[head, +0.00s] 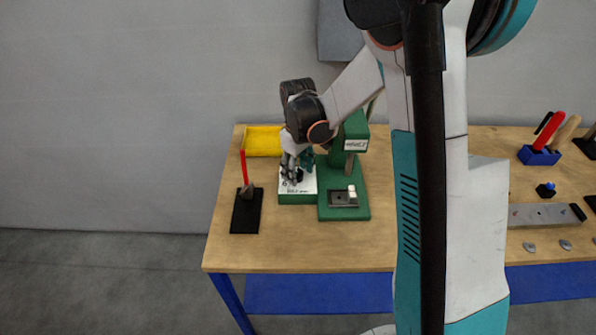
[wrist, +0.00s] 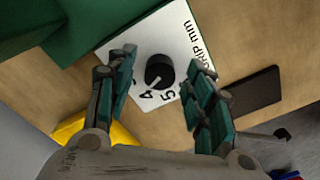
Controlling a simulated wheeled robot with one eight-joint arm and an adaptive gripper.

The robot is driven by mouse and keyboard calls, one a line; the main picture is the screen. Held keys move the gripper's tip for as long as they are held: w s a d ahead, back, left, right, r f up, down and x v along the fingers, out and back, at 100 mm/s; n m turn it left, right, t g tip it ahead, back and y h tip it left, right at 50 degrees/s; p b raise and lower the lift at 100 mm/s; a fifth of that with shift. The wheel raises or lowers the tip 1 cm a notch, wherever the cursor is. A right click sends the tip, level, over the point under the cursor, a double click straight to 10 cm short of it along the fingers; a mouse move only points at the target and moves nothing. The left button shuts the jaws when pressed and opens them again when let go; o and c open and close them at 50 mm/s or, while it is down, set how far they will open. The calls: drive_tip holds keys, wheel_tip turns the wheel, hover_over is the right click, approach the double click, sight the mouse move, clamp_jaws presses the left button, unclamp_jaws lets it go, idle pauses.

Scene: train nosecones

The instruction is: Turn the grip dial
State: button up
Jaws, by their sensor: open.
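The grip dial (wrist: 159,71) is a round black knob with a pale pointer line. It sits on a white plate (wrist: 183,33) printed with numbers and the words "GRIP min". My gripper (wrist: 161,92) is open, with one finger to each side of the dial in the wrist view. I cannot tell whether either finger touches it. In the head view my gripper (head: 295,168) hangs over the white-topped green box (head: 297,198) and partly covers the dial.
A green press-like machine (head: 356,160) stands right of the dial box. A yellow tray (head: 262,141) lies behind. A red-handled tool (head: 244,170) stands on a black pad (head: 246,218) to the left. The front of the wooden table (head: 300,250) is clear.

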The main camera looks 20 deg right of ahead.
sight(298, 173)
drive_tip(key=shift+f, duration=0.1)
drive_tip(key=shift+c, duration=0.6)
drive_tip(key=c, duration=1)
drive_tip(key=shift+o, duration=0.2)
drive_tip(key=shift+m+b, duration=0.45)
drive_tip(key=shift+m, duration=1.65)
drive_tip(key=o, duration=1.1)
wheel_tip(298, 173, up, 12)
